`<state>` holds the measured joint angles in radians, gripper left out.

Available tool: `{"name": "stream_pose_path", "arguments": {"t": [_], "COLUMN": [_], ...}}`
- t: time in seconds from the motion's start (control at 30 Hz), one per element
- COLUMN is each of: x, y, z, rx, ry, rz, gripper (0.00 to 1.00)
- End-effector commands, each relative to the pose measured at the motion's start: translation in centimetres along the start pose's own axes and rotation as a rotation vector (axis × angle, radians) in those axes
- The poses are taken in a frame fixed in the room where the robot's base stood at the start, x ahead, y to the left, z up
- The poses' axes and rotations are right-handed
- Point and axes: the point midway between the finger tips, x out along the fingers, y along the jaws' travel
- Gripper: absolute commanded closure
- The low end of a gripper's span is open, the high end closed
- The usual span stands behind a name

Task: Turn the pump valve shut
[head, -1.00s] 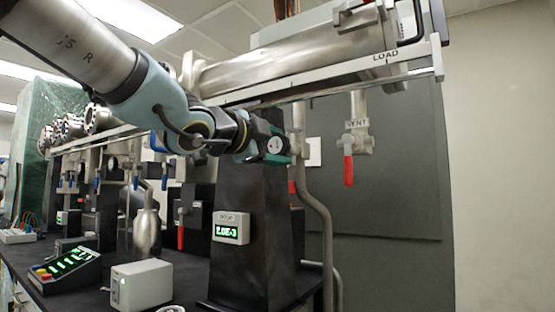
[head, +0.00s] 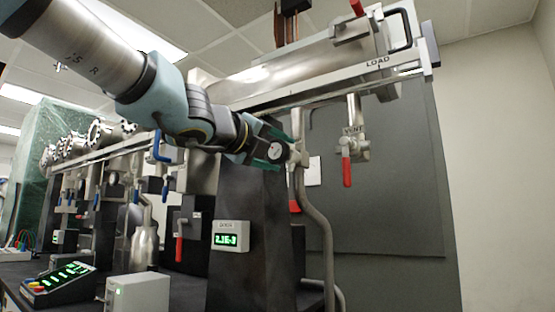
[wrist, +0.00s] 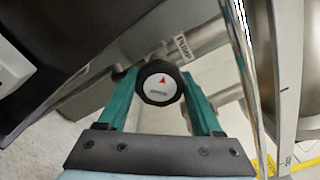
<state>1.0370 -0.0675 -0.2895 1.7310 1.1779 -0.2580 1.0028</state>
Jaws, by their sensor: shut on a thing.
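The pump valve has a round black knob with a white face and a red arrow (wrist: 160,83). Its "PUMP" label (wrist: 183,47) is on the metal pipe just behind it in the wrist view. In the head view the knob (head: 276,151) is at the end of my arm, beside the upright pipe. My gripper (wrist: 160,92) has its two green fingers on either side of the knob, shut on it. It also shows in the head view (head: 272,149). The red arrow points up in the wrist view. The knob's rear is hidden.
The vent valve with its red handle (head: 346,165) hangs to the right. A long steel chamber (head: 290,75) marked LOAD runs above my gripper, with a rail under it. A small gauge readout (head: 230,240) is on the black column below. The wall side at right is clear.

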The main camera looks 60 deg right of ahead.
Motion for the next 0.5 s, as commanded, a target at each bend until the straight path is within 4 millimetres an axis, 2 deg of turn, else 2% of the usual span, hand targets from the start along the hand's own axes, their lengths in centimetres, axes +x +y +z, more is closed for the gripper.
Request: {"name": "stream_pose_path", "arguments": {"t": [0.5], "x": [0.03], "y": [0.29], "z": [-0.16], "rx": [0.476], "ry": [0.001], "rz": [0.001], "gripper": [0.89]}}
